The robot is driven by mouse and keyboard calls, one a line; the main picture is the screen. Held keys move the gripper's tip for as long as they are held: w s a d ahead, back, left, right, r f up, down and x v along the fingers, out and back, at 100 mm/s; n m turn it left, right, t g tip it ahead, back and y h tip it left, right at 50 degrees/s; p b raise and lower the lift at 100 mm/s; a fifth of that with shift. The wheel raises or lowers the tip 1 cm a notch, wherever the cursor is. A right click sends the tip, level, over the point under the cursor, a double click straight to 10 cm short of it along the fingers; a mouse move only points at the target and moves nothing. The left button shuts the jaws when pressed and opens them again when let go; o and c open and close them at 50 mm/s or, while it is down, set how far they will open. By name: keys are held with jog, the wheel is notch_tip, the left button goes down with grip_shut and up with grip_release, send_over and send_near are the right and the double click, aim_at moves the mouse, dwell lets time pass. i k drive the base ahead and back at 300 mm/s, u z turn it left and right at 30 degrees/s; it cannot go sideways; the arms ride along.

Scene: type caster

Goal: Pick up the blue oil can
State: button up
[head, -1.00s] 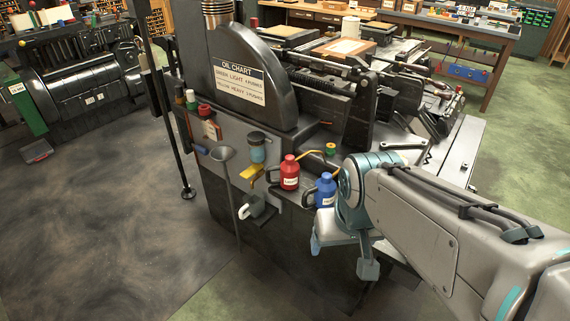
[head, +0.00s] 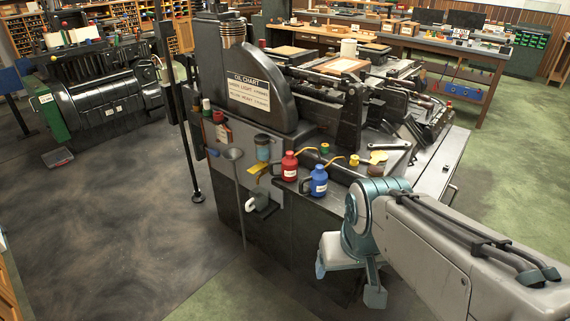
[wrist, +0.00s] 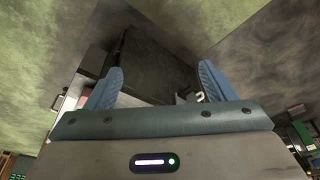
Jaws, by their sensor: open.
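The blue oil can (head: 319,181) stands upright on the machine's side ledge, with a white label and a dark handle on its left. A red oil can (head: 289,167) stands just left of it. My gripper (head: 348,279) is to the right of the blue can, lower and nearer the camera, apart from it. In the wrist view my gripper (wrist: 160,84) has its two blue fingers spread wide with nothing between them. I cannot make out the blue can in the wrist view.
The dark machine (head: 275,120) carries an oil chart sign (head: 249,92). A black post (head: 184,130) stands to the left.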

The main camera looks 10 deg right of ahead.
aim_at(318, 179)
jog(key=u, duration=2)
jog(key=k, duration=1.1)
jog(key=z, duration=1.6)
jog(key=i, duration=0.5)
jog(key=u, duration=0.1)
